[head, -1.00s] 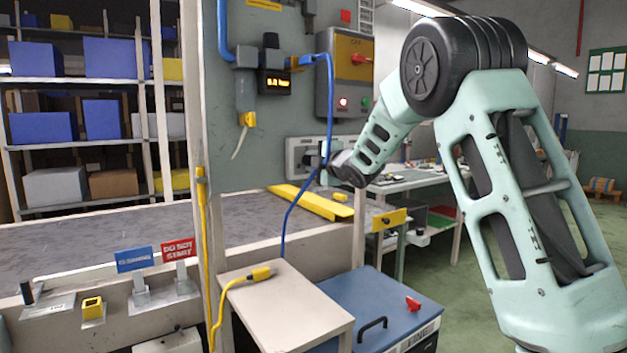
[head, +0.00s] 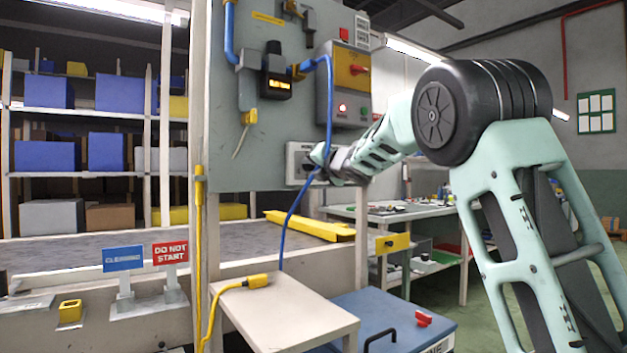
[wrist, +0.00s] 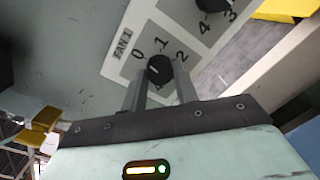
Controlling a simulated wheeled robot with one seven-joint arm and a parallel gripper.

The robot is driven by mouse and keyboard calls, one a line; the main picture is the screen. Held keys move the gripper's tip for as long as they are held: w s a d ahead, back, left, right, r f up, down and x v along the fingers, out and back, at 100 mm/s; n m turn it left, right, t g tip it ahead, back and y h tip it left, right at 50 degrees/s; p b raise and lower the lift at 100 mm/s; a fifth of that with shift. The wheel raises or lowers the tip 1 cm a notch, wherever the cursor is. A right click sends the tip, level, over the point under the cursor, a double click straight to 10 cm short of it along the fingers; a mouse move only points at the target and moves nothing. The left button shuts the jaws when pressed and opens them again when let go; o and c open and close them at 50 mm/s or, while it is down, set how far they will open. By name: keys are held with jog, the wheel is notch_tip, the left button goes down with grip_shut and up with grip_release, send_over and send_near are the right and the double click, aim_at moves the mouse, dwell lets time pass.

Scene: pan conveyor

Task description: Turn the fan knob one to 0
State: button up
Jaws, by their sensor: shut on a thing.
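The fan knob one (wrist: 155,66) is a round black knob on a pale plate (wrist: 130,62) labelled "FAN 1", with 0, 1 and 2 printed around it. A small white mark shows on the knob, but I cannot tell surely which number it meets. My gripper (wrist: 161,75) is shut on this knob, one finger on each side. In the head view my gripper (head: 319,160) is at the pale plate (head: 295,165) low on the grey panel, and hides the knob there.
A second black knob (wrist: 211,3) with 3 and 4 beside it is close by. A blue cable (head: 329,105) hangs past my gripper. A switch box (head: 343,85) with a red handle is above. A small table (head: 290,320) stands below.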

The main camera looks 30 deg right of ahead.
jog(key=shift+f+n+b, duration=0.15)
jog(key=shift+n+b, duration=0.7)
jog(key=shift+n, duration=0.05)
jog(key=o, duration=1)
jog(key=shift+c, duration=0.2)
jog(key=s+b, duration=0.1)
jog(key=s, duration=1.6)
jog(key=shift+s+a+b, duration=0.2)
jog(key=shift+a+b, duration=0.1)
